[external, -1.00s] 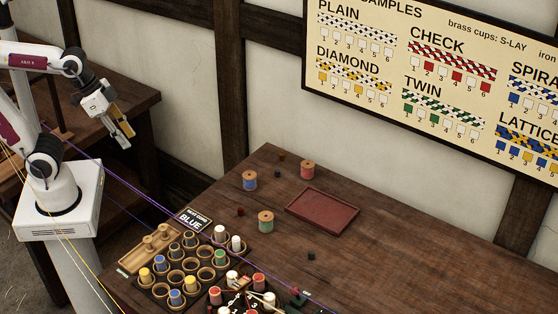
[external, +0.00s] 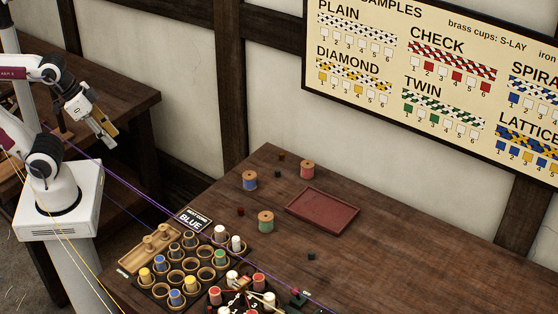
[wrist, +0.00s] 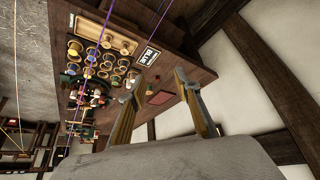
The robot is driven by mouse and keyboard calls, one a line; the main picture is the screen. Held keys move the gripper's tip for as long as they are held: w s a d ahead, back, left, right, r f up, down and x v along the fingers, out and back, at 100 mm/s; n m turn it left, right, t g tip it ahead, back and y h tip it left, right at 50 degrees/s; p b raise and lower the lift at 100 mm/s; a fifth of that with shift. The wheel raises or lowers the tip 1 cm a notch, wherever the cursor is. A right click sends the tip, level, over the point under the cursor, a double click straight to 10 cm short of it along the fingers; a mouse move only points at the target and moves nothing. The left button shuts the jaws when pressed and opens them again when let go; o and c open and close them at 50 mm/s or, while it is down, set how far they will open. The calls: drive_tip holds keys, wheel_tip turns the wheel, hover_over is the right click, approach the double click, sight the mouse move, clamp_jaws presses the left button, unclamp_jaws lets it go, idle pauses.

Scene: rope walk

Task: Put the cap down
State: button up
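I cannot pick out a cap for certain in either view. My gripper (external: 108,142) hangs at the upper left in the external view, well away from the work table (external: 420,265). In the wrist view its two fingers stand apart with nothing visible between them, so my gripper (wrist: 158,77) is open and empty. A pale wooden tray (external: 134,262) with small wooden knobs, which may be caps, sits at the table's left end. It also shows in the wrist view (wrist: 88,28).
A rack of round cups (external: 176,276) holds several coloured bobbins. A sign reading BLUE (external: 191,221) stands behind it. Spools, blue (external: 250,180), orange (external: 307,169) and green (external: 265,222), stand near an empty-looking red tray (external: 322,211). Taut threads run past my base. The table's right side is clear.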

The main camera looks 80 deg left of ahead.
drive_tip(key=w+a+f+m+t, duration=0.1)
drive_tip(key=w+a+f, duration=0.15)
drive_tip(key=w, duration=0.65)
drive_tip(key=w+a+f+m+t+y, duration=0.15)
drive_tip(key=w+a, duration=0.25)
drive_tip(key=w, duration=0.4)
drive_tip(key=w+a+f+m+t, duration=0.1)
drive_tip(key=w+a+f, duration=0.15)
drive_tip(key=w, duration=0.65)
drive_tip(key=m+t+h, duration=0.1)
drive_tip(key=m+h, duration=0.4)
drive_tip(key=h, duration=0.5)
approach(241, 212)
drive_tip(key=shift+w+a+r+y, duration=0.25)
drive_tip(key=shift+w+a+r, duration=0.15)
drive_tip(key=shift+a, duration=0.1)
drive_tip(key=shift+s+d+f+h, duration=0.3)
drive_tip(key=shift+s+d+h, duration=0.05)
drive_tip(key=shift+d+h, duration=0.15)
drive_tip(key=shift+w, duration=0.1)
drive_tip(key=shift+x, duration=1.2)
